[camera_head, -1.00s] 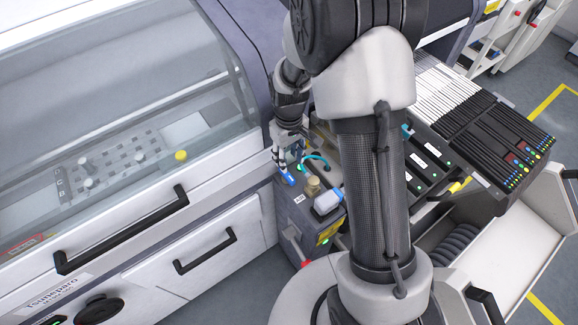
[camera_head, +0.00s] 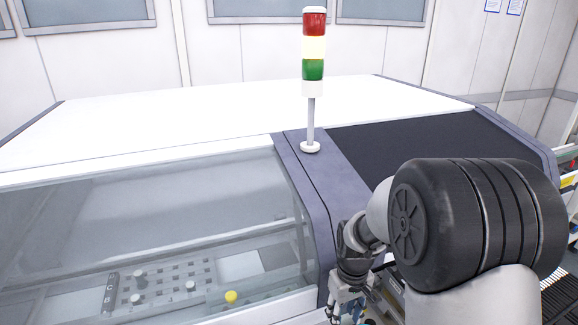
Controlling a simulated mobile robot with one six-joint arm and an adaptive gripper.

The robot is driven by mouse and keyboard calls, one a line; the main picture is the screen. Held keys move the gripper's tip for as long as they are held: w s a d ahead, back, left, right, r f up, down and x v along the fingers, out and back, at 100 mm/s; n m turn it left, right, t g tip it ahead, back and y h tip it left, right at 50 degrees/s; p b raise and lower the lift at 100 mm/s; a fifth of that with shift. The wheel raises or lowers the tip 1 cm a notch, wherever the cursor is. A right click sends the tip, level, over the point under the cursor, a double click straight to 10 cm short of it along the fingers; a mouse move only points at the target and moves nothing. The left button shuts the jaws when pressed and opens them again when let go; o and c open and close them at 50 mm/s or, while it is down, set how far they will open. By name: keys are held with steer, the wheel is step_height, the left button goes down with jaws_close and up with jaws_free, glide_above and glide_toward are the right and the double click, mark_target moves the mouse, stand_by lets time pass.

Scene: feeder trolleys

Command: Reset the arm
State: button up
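My arm fills the lower right of the head view, with its large black joint in front. My gripper (camera_head: 345,304) hangs at the lower edge of the picture, just right of the machine's glass cover. Its fingers are small and partly cut off by the frame edge, so I cannot tell whether they are open or shut, or whether they hold anything. What lies below the gripper is out of the picture.
The white machine (camera_head: 180,125) with a glass cover (camera_head: 150,225) stands ahead and left. A red, yellow and green signal tower (camera_head: 313,60) rises from its top. A black panel (camera_head: 420,148) lies right of it. Trolley parts show at the far right edge.

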steer(key=s+r+m+t, duration=0.1)
steer(key=s+r, duration=0.4)
steer(key=r, duration=0.3)
steer(key=s+r+m+t, duration=0.1)
steer(key=s+r, duration=0.4)
steer(key=r, duration=0.3)
steer(key=s+a+r+m+t, duration=0.1)
steer(key=s+r, duration=0.3)
steer(key=s, duration=0.8)
steer(key=shift+s+m+t, duration=0.2)
steer(key=shift+m+t, duration=0.1)
steer(key=shift+t, duration=0.4)
steer(key=shift+a+r, duration=0.1)
